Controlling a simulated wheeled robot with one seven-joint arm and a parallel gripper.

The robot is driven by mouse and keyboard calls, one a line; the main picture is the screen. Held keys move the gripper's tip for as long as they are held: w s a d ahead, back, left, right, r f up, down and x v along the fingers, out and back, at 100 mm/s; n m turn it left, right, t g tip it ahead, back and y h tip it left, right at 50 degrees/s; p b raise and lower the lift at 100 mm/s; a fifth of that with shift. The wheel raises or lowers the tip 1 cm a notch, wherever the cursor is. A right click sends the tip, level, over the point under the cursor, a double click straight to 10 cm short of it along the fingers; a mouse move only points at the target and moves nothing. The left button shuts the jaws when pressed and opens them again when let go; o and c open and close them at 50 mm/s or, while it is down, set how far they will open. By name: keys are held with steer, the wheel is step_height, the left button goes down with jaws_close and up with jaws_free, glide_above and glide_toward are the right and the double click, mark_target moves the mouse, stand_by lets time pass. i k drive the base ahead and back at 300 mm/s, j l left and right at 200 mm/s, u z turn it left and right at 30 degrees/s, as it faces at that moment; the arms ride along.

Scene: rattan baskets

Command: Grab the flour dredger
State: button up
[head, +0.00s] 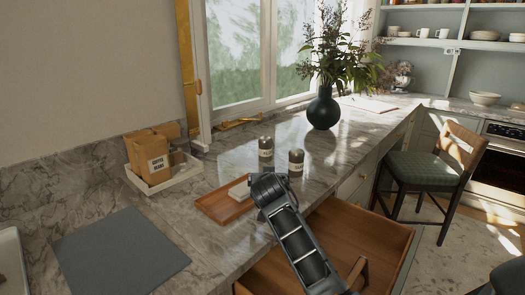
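Two small cylindrical containers stand upright on the marble counter near the window. The left container (265,152) and the right container (296,162) both have grey-brown tops and pale labels. Either may be the flour dredger; the labels are too small to read. My dark arm reaches up from the lower right, and its visible end is over the counter's front edge, nearer to me than both containers. No gripper fingers show, so I cannot see whether they are open or shut. Nothing visibly touches either container.
A wooden tray (213,205) with a pale block lies left of my arm. A white tray (187,176) holds a coffee beans box. A grey mat (118,255) lies front left. A dark vase (323,110) stands behind. An open wooden drawer (345,222) juts out below.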

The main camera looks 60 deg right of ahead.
mark_target(265, 143)
steer(key=i+l, duration=0.1)
steer(key=l, duration=0.2)
steer(key=i+l, duration=0.1)
steer(key=l, duration=0.25)
steer(key=i+l, duration=0.15)
steer(key=l, duration=0.15)
steer(key=i+l, duration=0.1)
steer(key=l, duration=0.2)
